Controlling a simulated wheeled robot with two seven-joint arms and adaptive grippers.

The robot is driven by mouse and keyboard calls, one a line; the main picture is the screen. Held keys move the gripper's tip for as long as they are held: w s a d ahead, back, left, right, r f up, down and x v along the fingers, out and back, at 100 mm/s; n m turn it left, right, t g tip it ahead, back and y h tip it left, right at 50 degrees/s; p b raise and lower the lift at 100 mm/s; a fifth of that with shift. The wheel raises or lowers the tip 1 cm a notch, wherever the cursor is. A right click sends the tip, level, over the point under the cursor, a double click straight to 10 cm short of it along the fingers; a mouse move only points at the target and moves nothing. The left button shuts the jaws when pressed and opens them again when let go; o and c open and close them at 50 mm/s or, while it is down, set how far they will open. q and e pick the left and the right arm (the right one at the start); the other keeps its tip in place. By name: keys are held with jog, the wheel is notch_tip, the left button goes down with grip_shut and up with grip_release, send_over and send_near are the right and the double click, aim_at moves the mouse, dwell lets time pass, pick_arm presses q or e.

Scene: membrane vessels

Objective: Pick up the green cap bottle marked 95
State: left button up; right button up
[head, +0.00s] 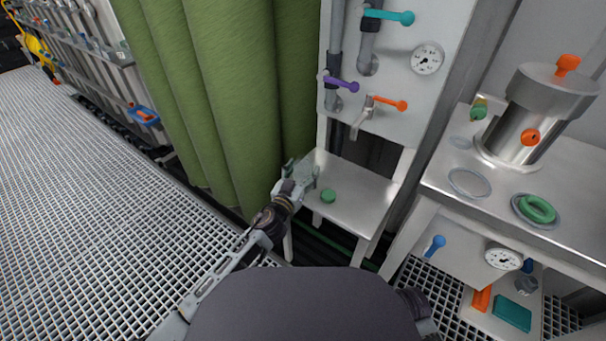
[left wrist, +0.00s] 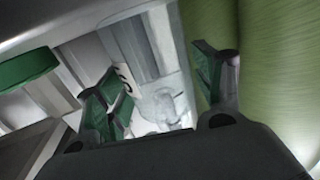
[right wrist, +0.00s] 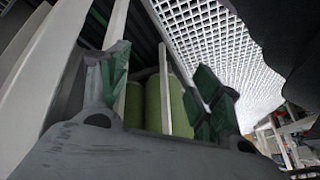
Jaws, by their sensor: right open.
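A small green cap (head: 328,195) shows from above on the low metal stand (head: 350,210) in the head view. A green round piece (left wrist: 28,68) shows at the left edge of the left wrist view. My left gripper (head: 302,176) is at the stand's left edge, left of the cap and apart from it. Its fingers (left wrist: 158,98) are spread, with a pale, see-through shape (left wrist: 160,105) visible between or beyond them. A white label with a dark mark (left wrist: 125,78) is partly behind one finger; I cannot read 95. My right gripper (right wrist: 160,95) is open and empty, away from the stand.
Green columns (head: 225,90) stand behind and left of my left gripper. A panel with coloured valve handles (head: 378,100) rises behind the stand. A metal bench with a steel vessel (head: 520,130) is at the right. Open grating floor (head: 80,190) lies at the left.

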aim_at(301, 164)
pick_arm(q)
jog(key=c, duration=0.6)
jog(key=shift+c, duration=0.3)
pick_arm(e)
jog(key=shift+f, duration=0.1)
jog(key=shift+s, duration=0.1)
pick_arm(q)
jog(key=shift+r, duration=0.1)
jog(key=shift+r, duration=0.1)
jog(key=shift+r+p, duration=0.45)
jog(key=shift+r, duration=0.05)
notch_tip(301, 164, up, 3)
jog(key=shift+r+p, duration=0.2)
jog(key=shift+p, duration=0.75)
notch_tip(301, 164, up, 4)
jog(key=shift+f+p, duration=0.1)
jog(key=shift+p, duration=0.8)
jog(key=shift+r+p, duration=0.3)
jog(key=shift+r, duration=0.45)
pick_arm(e)
notch_tip(301, 164, up, 6)
jog(key=s+d+g+h, duration=0.1)
jog(key=d, duration=0.1)
jog(key=shift+d+f+g+h, duration=0.25)
jog(key=shift+d+g+h, duration=0.05)
jog(key=shift+d+g, duration=0.1)
